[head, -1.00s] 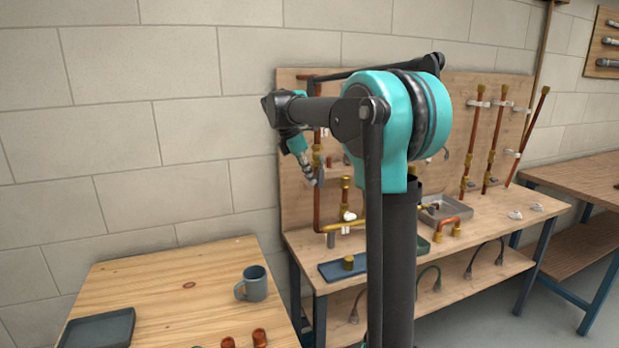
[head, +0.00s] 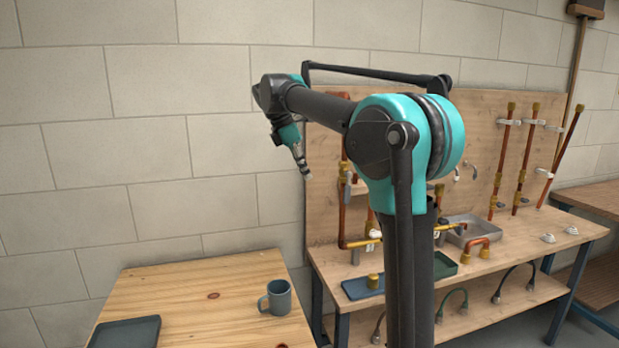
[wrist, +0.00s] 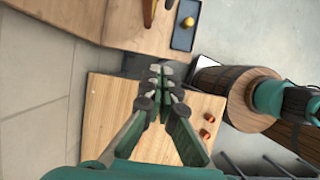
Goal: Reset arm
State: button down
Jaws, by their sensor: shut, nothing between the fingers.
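My gripper (head: 304,171) hangs at the end of my raised arm in the head view, in front of the block wall and left of the pegboard panel. In the wrist view my gripper (wrist: 162,76) has its fingers together with nothing between them. It is above the gap between the wooden table and the workbench, apart from both. My arm reaches to the left from its teal shoulder.
A wooden table (head: 205,295) at lower left holds a grey mug (head: 276,298) and a dark tray (head: 126,333). The workbench (head: 490,270) carries copper pipes and a blue tray (head: 361,288). A barrel (wrist: 235,92) stands close by.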

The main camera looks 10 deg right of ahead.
jog(key=shift+f, duration=0.1)
jog(key=s+d+f+m+t+y, duration=0.1)
jog(key=s+d+f+m, duration=0.2)
jog(key=s+f+m, duration=0.3)
jog(key=s+d+f+m+t+y, duration=0.1)
jog(key=s+d+f+m, duration=0.3)
jog(key=s+f, duration=0.9)
jog(key=s+d+f+m+t+y, duration=0.1)
jog(key=s+d+f+m, duration=0.3)
jog(key=s+f+m, duration=0.5)
notch_tip(320, 180, down, 8)
jog(key=shift+s+f+m+y, duration=0.25)
jog(key=shift+m+y, duration=0.35)
jog(key=shift+y, duration=0.2)
